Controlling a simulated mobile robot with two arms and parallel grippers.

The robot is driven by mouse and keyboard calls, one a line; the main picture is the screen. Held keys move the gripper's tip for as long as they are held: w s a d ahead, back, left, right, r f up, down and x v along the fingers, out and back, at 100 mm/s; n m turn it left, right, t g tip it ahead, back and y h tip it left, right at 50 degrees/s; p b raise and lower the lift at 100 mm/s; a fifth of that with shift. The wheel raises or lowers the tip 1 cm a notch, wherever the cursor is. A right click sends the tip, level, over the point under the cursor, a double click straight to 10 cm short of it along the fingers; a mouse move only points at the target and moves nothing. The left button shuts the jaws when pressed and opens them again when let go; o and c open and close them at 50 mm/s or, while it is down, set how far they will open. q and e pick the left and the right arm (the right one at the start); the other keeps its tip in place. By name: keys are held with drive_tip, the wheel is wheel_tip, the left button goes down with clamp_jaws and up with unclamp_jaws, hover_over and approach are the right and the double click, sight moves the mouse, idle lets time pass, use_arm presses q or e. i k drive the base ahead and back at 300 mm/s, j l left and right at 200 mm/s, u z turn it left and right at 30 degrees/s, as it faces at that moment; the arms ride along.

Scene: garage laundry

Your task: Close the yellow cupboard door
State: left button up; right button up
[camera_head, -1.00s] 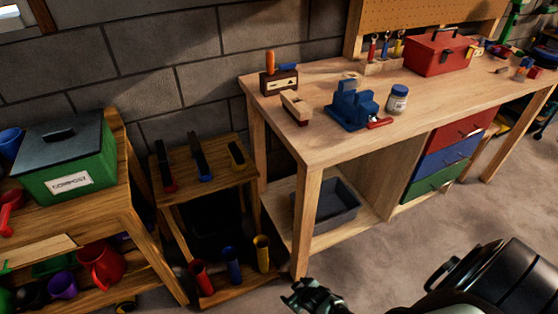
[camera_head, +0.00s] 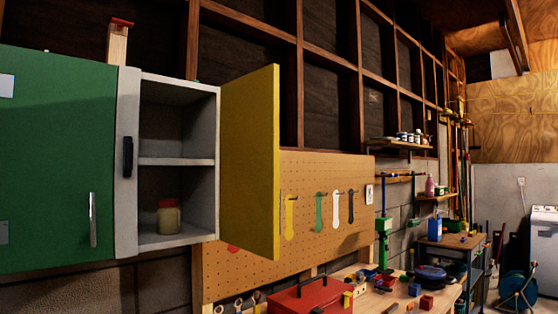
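The yellow cupboard door (camera_head: 250,160) stands wide open, swung out to the right of a grey wall cupboard (camera_head: 147,158). The cupboard's inside shows two shelf spaces, with a small jar with a reddish lid (camera_head: 168,217) in the lower one. A green door (camera_head: 60,160) with a silver handle (camera_head: 93,220) is to the left, and a black handle (camera_head: 128,157) sits on the grey panel beside the opening. Neither of my grippers shows in the present view.
A pegboard (camera_head: 325,205) with hanging tools is on the wall behind the yellow door. Below are a red toolbox (camera_head: 310,297) and a workbench (camera_head: 425,300) with small items. A white appliance (camera_head: 545,240) stands at the far right.

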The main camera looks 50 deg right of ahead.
sight(250, 194)
drive_tip(key=i+l+u, duration=0.1)
drive_tip(key=l, duration=2.9)
drive_tip(key=k+j+u, duration=0.1)
drive_tip(key=k+j, duration=0.3)
drive_tip(key=k, duration=0.05)
